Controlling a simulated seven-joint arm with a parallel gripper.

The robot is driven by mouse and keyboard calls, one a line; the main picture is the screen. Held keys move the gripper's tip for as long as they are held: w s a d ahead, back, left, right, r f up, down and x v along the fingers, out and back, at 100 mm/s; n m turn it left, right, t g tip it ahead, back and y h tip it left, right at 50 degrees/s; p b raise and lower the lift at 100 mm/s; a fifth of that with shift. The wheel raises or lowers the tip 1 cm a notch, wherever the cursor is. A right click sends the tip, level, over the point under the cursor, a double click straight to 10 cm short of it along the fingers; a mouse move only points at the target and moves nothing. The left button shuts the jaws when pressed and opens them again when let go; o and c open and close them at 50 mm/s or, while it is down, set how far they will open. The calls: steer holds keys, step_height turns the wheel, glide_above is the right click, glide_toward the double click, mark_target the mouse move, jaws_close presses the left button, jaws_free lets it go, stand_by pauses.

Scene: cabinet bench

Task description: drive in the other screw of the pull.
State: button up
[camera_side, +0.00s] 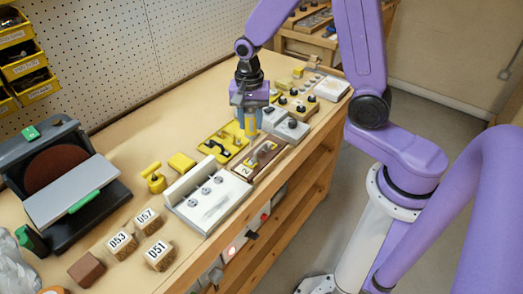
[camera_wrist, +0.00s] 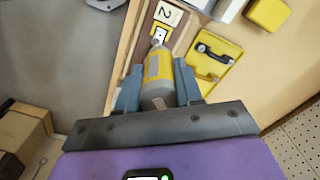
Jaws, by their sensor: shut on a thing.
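My gripper (camera_side: 250,108) is shut on a yellow and grey driver tool (camera_side: 251,127), held over the bench. In the wrist view the driver (camera_wrist: 158,72) sits between the two blue-grey fingers (camera_wrist: 157,85), its grey nose pointing toward a brown panel (camera_wrist: 178,32). The panel bears a white tag with a "2" (camera_wrist: 167,14). A small yellow and white piece with a dark mark (camera_wrist: 160,33) lies just past the nose; contact cannot be told. In the side view the brown panel (camera_side: 258,162) lies in a wooden tray. The pull and its screws cannot be made out clearly.
A yellow plate with a black handle (camera_wrist: 215,55) lies beside the panel and also shows in the side view (camera_side: 223,142). The bench edge is close.

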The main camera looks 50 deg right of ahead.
steer(key=d, duration=0.9)
steer(key=shift+a+f, duration=0.2)
steer(key=shift+f, duration=2.1)
steer(key=shift+f, duration=0.7)
stand_by(1.7)
step_height(320, 180, up, 6)
stand_by(0.9)
